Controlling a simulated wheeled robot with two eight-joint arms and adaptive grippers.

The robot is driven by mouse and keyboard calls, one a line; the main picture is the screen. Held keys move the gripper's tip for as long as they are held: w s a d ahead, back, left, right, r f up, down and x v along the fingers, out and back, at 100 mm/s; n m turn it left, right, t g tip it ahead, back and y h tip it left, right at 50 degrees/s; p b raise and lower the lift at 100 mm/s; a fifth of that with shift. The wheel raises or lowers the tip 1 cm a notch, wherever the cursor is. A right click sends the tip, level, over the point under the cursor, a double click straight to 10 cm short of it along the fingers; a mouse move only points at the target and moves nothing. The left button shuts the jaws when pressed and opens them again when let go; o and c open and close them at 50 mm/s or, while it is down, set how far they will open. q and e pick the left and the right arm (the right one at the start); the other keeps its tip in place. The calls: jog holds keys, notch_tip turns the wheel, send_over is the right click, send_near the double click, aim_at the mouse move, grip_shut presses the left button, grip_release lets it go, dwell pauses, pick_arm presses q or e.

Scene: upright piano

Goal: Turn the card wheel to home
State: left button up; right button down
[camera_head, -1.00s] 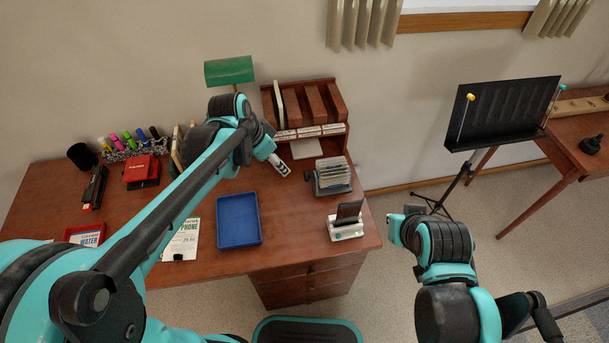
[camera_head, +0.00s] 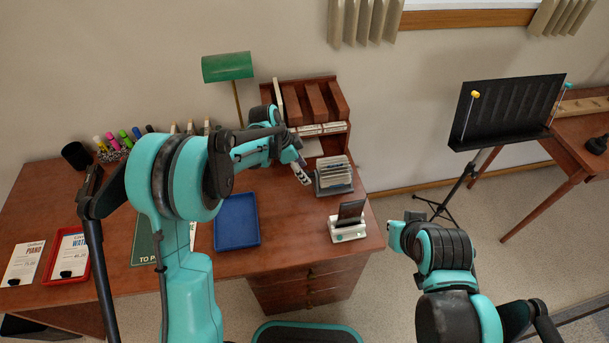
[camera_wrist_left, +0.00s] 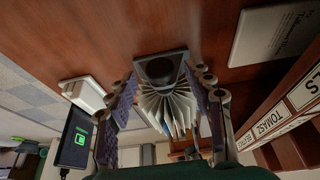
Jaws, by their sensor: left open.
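The card wheel (camera_head: 333,176), a dark holder with a fan of pale cards, stands on the right part of the wooden desk. My left gripper (camera_head: 302,174) is just left of it in the head view. In the left wrist view the card wheel (camera_wrist_left: 166,108) lies between the two spread fingers of my left gripper (camera_wrist_left: 168,84), its dark round side facing the camera. The fingers look open, one on each side of the cards; I cannot tell whether either touches them.
A phone on a white stand (camera_head: 347,226) is in front of the card wheel. A blue tray (camera_head: 237,221) lies to the left. A wooden shelf unit (camera_head: 312,101) stands behind, with a green lamp (camera_head: 227,66) beside it. A music stand (camera_head: 505,112) is at the right.

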pick_arm(q)
jog(key=shift+x, duration=0.9)
jog(key=c, duration=1.1)
jog(key=g, duration=0.2)
jog(key=shift+w+a+n+g+h, duration=0.1)
jog(key=shift+w+n+g+h, duration=0.2)
jog(key=shift+h, duration=0.1)
jog(key=shift+c, duration=0.2)
jog(key=shift+w+n+g+h, duration=0.1)
jog(key=shift+n+g+h, duration=0.25)
jog(key=shift+g, duration=0.95)
jog(key=o, duration=1.1)
jog(key=shift+o, duration=0.2)
